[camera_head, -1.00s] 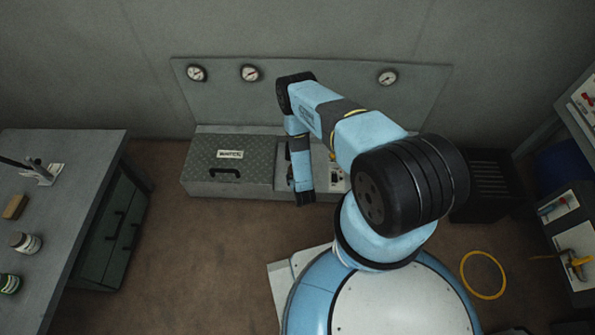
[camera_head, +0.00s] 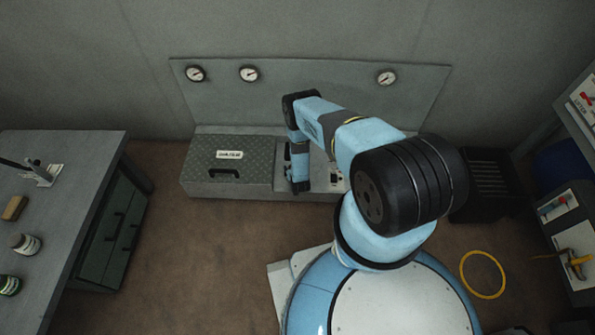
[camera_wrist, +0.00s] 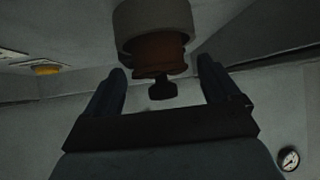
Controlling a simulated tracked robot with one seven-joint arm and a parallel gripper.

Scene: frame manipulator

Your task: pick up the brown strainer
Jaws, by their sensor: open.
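The brown strainer (camera_wrist: 158,57) shows in the wrist view at the top centre, below a grey round collar (camera_wrist: 152,22). A dark knob-like end (camera_wrist: 162,89) sticks out from its lower side. My gripper (camera_wrist: 162,78) is open, its two dark fingers apart on the left and right of the strainer's lower end. I cannot tell whether either finger touches it. In the head view my gripper (camera_head: 299,184) hangs down at the grey bench unit, and the strainer is hidden there behind my arm.
A closed grey checker-plate box (camera_head: 230,161) stands left of my gripper. A back panel (camera_head: 320,85) with gauges rises behind. A workbench (camera_head: 70,185) with jars is at the left. A yellow ring (camera_head: 482,274) lies on the floor at the right.

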